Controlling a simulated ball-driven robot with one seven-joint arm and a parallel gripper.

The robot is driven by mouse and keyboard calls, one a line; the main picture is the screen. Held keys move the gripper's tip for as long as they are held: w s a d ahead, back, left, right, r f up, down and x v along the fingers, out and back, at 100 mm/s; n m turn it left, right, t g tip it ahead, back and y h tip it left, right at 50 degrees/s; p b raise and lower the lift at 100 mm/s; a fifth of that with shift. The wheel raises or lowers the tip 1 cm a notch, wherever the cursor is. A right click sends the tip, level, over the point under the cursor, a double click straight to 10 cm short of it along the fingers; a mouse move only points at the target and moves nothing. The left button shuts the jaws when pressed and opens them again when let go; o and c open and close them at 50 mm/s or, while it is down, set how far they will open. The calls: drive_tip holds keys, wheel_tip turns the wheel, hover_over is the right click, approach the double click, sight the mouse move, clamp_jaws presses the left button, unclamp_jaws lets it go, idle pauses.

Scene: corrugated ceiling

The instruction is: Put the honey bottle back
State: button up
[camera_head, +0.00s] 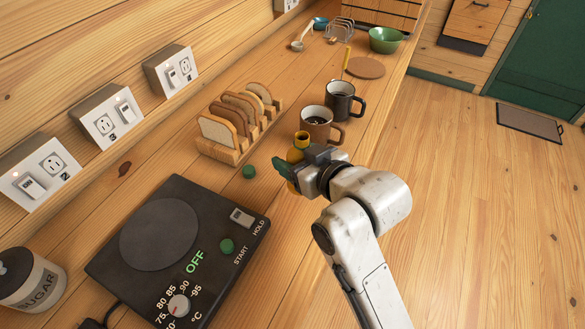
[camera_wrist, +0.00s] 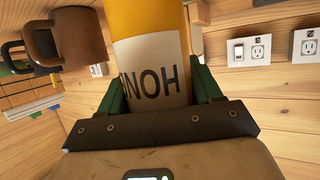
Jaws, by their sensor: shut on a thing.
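The honey bottle (camera_wrist: 150,55) is yellow with a white label, and part of the word HONEY shows in the wrist view. It also shows in the head view (camera_head: 301,140), mostly hidden behind my gripper. My gripper (camera_head: 288,172) is shut on the bottle, with green fingers (camera_wrist: 156,90) on both sides of it. The gripper is over the counter's front part, right of the toast rack and near the brown mug. Whether the bottle touches the counter is hidden.
A toast rack (camera_head: 225,154) with bread slices stands behind. Brown (camera_head: 316,126) and dark (camera_head: 342,101) mugs stand beyond the gripper. A hot plate (camera_head: 180,250), a small green disc (camera_head: 249,172) and a sugar jar (camera_head: 30,279) are nearby. A round cork mat (camera_head: 366,67) lies farther away.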

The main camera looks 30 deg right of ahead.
drive_tip(key=shift+w+a+f, duration=0.1)
drive_tip(key=shift+w+f, duration=0.55)
drive_tip(key=shift+f, duration=1.55)
drive_tip(key=shift+f, duration=0.15)
drive_tip(key=o, duration=1.3)
drive_tip(key=shift+c, duration=0.2)
drive_tip(key=v, duration=1.2)
